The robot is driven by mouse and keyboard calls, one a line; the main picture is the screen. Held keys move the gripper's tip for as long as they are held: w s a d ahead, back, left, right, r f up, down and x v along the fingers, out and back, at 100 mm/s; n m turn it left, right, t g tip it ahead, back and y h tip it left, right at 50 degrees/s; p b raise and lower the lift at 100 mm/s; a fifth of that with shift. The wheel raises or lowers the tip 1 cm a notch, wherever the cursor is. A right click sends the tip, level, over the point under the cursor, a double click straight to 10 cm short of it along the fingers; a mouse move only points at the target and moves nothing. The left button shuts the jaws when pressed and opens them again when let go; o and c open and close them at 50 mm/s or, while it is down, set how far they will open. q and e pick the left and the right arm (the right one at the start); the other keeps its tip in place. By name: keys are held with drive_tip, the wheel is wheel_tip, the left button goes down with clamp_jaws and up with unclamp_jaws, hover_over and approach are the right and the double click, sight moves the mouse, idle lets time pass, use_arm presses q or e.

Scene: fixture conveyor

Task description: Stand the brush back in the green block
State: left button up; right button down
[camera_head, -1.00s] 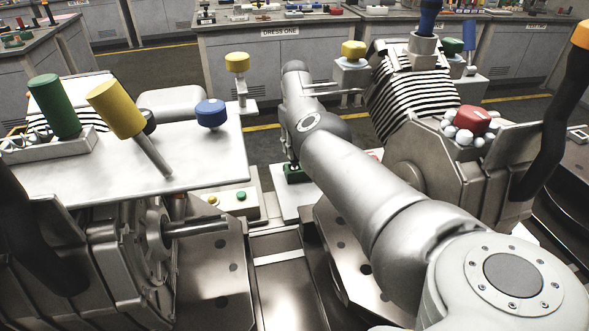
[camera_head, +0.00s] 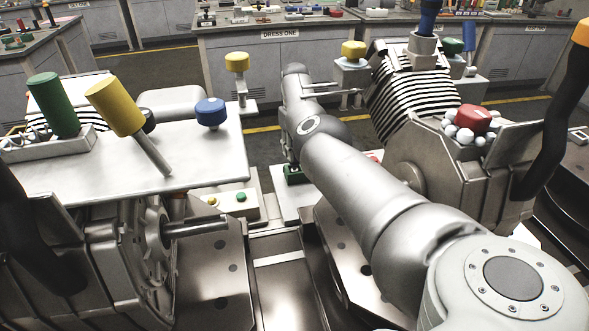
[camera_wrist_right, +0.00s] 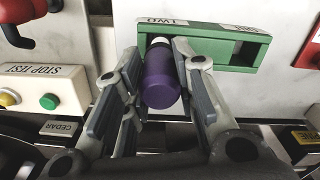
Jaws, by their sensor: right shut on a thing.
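The green block (camera_wrist_right: 203,31) is on a pale panel in the right wrist view, with openings near upside-down labels TWO and ONE. A small part of the green block (camera_head: 293,176) shows in the head view below my right arm's end. The brush (camera_wrist_right: 162,86) shows a purple handle, its round end toward the camera, and a pale band near the block's left opening. I cannot tell how deep its far end sits. My right gripper (camera_wrist_right: 159,58) is shut on the brush, a finger on each side. My left gripper is not in view.
Beside the block are a STOP TEST panel (camera_wrist_right: 40,88) with yellow and green buttons and a red part (camera_wrist_right: 310,45) at the right edge. In the head view, a white bench top (camera_head: 200,165) with coloured knobs stands left, and a striped machine (camera_head: 415,92) stands right.

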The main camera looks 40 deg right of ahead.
drive_tip(key=c, duration=1.1)
unclamp_jaws()
wheel_tip(320, 180, up, 12)
drive_tip(key=shift+f, duration=0.1)
